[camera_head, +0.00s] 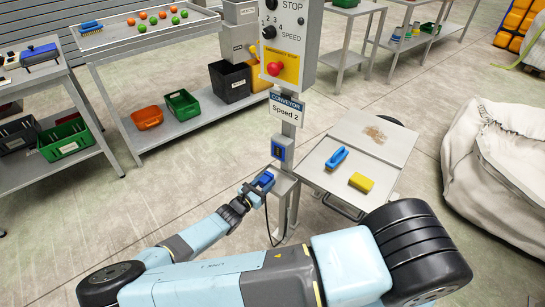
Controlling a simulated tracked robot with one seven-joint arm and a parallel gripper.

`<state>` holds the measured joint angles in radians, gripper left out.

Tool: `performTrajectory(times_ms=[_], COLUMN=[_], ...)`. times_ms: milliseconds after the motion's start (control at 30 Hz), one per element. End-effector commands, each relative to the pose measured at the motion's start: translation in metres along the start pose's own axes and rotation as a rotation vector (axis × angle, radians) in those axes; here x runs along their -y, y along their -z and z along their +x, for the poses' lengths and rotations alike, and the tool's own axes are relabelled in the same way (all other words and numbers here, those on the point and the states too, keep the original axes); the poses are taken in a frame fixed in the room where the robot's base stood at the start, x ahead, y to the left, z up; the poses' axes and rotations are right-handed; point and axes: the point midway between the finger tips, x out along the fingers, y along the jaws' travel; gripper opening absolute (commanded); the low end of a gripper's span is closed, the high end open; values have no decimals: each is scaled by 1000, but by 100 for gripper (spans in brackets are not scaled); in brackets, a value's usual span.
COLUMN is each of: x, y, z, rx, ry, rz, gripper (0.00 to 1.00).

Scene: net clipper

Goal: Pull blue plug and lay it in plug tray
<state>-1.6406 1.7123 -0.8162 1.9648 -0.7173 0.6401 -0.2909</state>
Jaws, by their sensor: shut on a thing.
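The blue plug (266,179) is at the end of my arm, beside the post in the middle of the head view. My gripper (255,189) is small and dark here and is shut on the plug; the fingers partly hide it. A dark cable hangs from the plug in a loop down toward the floor. A small grey tray-like box (285,184) is on the post just right of the plug. I cannot tell whether the plug touches it.
The control panel (290,45) with a red stop button tops the post. Right of the post, a grey cart (324,174) carries a blue brush (337,158) and a yellow sponge (361,182). A white bulk bag (500,165) stands at right. Floor left of the post is clear.

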Motion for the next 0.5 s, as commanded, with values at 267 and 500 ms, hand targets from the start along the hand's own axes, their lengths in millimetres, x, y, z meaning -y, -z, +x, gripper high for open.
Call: performTrajectory(times_ms=[267,500], x=[0,0], y=[0,0], z=[4,12], rx=[0,0], ry=[0,0], rz=[0,1], gripper=[0,0])
